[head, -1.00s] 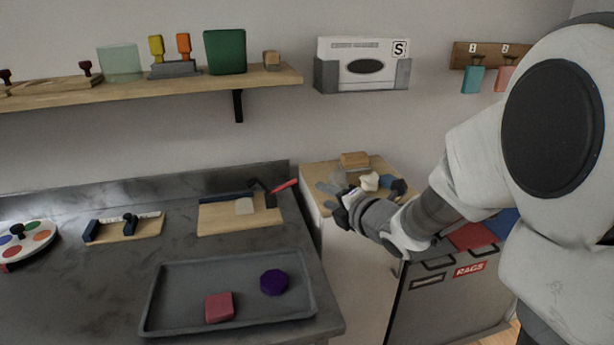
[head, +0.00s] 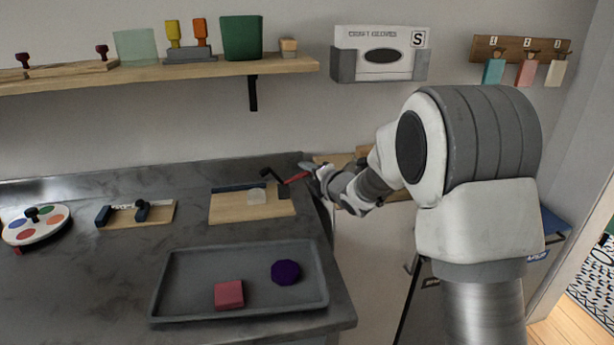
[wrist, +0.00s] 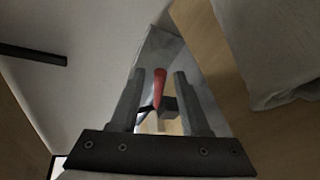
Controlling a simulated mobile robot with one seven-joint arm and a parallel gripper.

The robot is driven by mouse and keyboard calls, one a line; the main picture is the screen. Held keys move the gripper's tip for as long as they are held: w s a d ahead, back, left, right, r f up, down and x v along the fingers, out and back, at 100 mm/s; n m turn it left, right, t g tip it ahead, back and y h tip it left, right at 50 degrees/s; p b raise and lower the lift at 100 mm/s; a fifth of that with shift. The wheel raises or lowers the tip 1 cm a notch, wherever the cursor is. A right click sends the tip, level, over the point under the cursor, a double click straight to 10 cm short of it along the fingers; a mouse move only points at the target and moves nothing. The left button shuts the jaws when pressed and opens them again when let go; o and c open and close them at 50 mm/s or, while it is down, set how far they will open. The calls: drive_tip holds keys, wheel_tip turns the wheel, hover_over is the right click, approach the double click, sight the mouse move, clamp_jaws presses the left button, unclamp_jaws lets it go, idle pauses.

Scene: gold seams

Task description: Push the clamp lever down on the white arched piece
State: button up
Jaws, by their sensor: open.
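A toggle clamp (head: 284,192) with a red lever handle (head: 297,178) stands at the right of a wooden board (head: 232,212) on the counter. The lever is raised at a slant, pointing right. A small whitish piece (head: 257,197) sits on the board left of the clamp; its arched shape is too small to make out. My gripper (head: 309,169) is by the handle's right end. In the wrist view my gripper (wrist: 158,72) is open, with the red handle (wrist: 159,88) showing between its fingers; contact cannot be told.
A grey tray (head: 180,312) with a pink block (head: 229,294) and a purple piece (head: 286,272) lies in front. Another board with a dark fixture (head: 142,211) and a paint palette (head: 36,224) are left. A shelf (head: 150,76) runs above. The wooden-topped cabinet is partly hidden by my arm.

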drive_tip(key=shift+x, duration=0.85)
clamp_jaws()
idle(0.9)
